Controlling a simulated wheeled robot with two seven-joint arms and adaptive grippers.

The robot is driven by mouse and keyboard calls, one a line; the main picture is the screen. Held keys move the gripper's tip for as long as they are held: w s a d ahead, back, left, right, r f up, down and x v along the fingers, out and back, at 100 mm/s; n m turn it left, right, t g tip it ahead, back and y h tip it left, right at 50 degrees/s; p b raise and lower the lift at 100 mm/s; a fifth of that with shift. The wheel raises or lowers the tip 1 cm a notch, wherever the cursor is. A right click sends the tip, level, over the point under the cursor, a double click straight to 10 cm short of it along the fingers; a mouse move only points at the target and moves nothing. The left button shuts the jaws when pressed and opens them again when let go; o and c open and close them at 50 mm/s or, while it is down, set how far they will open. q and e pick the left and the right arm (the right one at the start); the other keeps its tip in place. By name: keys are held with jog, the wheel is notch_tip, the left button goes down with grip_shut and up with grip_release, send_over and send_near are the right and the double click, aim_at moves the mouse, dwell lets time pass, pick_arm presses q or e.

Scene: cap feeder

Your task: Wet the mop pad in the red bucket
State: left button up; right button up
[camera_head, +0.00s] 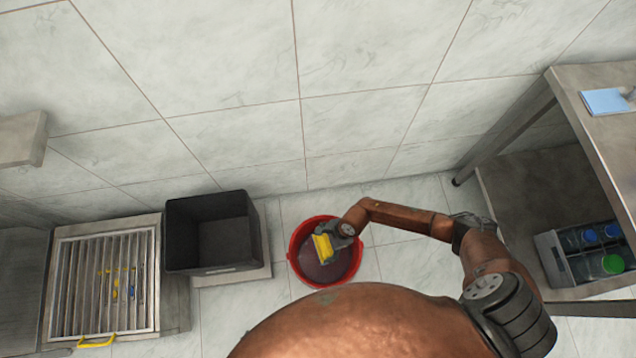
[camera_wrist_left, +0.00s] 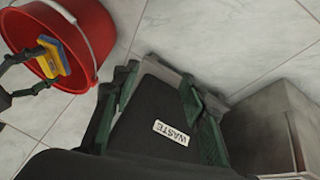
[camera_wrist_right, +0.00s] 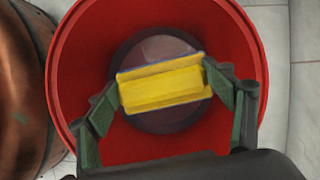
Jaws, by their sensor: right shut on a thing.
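My right gripper (camera_head: 336,238) is shut on the yellow mop pad (camera_head: 323,248), which has a blue edge. It holds the pad inside the red bucket (camera_head: 302,238). In the right wrist view the pad (camera_wrist_right: 165,88) sits between both fingers, over dark liquid (camera_wrist_right: 180,128) at the bucket's bottom. I cannot tell whether the pad touches the liquid. The bucket also shows in the left wrist view (camera_wrist_left: 92,22), with its handle. My left gripper (camera_wrist_left: 160,85) shows only in the left wrist view, open and empty, above the black waste bin.
The black waste bin (camera_head: 182,262) stands left of the bucket. A slatted metal unit (camera_head: 68,290) with a yellow handle (camera_head: 96,341) stands further left. At right is a metal table (camera_head: 600,125) with a blue item on top and a crate of bottles (camera_head: 551,258) below. Tiled floor surrounds the bucket.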

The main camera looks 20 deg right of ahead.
jog(key=f+b, duration=0.2)
jog(key=f, duration=0.2)
jog(key=s+f+m+b, duration=0.1)
jog(key=f+b, duration=0.1)
jog(key=f, duration=0.2)
jog(key=s+f+m+b, duration=0.1)
jog(key=f+b, duration=0.1)
jog(key=f, duration=0.2)
jog(key=shift+t, duration=0.4)
jog(key=shift+f+b, duration=0.75)
jog(key=shift+b, duration=0.15)
pick_arm(q)
notch_tip(320, 180, down, 6)
jog(key=w+t, duration=0.1)
jog(key=t, duration=0.2)
jog(key=shift+w+a+f+t, duration=0.15)
jog(key=shift+w+a+t, duration=0.15)
jog(key=shift+a, duration=0.1)
pick_arm(e)
jog(key=shift+w+f, duration=0.1)
pick_arm(q)
jog(key=shift+s+f+b, duration=0.15)
jog(key=shift+f+b, duration=0.15)
jog(key=shift+b, duration=0.1)
pick_arm(e)
jog(key=shift+f, duration=0.4)
pick_arm(q)
jog(key=shift+r, duration=0.1)
pick_arm(e)
jog(key=shift+f, duration=0.1)
